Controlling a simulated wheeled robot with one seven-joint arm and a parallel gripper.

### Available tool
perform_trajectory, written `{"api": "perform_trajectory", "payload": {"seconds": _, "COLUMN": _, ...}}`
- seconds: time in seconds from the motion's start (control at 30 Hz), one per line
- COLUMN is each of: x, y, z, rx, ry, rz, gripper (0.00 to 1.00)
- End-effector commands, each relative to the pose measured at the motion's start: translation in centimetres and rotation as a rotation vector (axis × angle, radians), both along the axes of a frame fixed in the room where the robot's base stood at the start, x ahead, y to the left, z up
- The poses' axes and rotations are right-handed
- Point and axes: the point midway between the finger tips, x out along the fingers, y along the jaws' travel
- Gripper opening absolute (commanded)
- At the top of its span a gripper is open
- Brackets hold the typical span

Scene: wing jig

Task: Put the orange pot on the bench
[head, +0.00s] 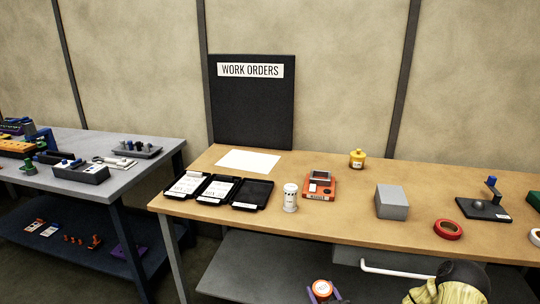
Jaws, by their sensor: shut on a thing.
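An orange pot (322,287) with a pale label shows at the bottom edge of the head view. My gripper (323,293) is shut on it, with a purple finger on its left side. The rest of the gripper is cut off by the frame. The pot appears in front of the wooden bench (333,224), lower in the picture than its front edge, with the lower shelf behind it. It looks apart from the bench top.
On the bench are black trays (218,190), a white canister (290,197), a red-orange device (320,187), a yellow pot (357,158), a grey block (391,202) and red tape (447,229). Bare wood shows between canister and block. A white handle (395,271) sits below.

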Motion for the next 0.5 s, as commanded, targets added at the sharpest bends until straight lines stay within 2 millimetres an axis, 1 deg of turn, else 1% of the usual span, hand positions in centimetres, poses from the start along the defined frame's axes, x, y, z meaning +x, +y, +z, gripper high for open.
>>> {"api": "perform_trajectory", "payload": {"seconds": 0.03, "x": -0.2, "y": 0.0, "z": 0.8, "rx": 0.005, "ry": 0.000, "rz": -0.013, "gripper": 0.23}}
{"api": "perform_trajectory", "payload": {"seconds": 0.27, "x": -1.6, "y": -0.2, "z": 1.3, "rx": 0.012, "ry": -0.005, "rz": -0.084, "gripper": 0.23}}
{"api": "perform_trajectory", "payload": {"seconds": 0.5, "x": -3.6, "y": -0.1, "z": 1.8, "rx": 0.008, "ry": 0.000, "rz": -0.170, "gripper": 0.23}}
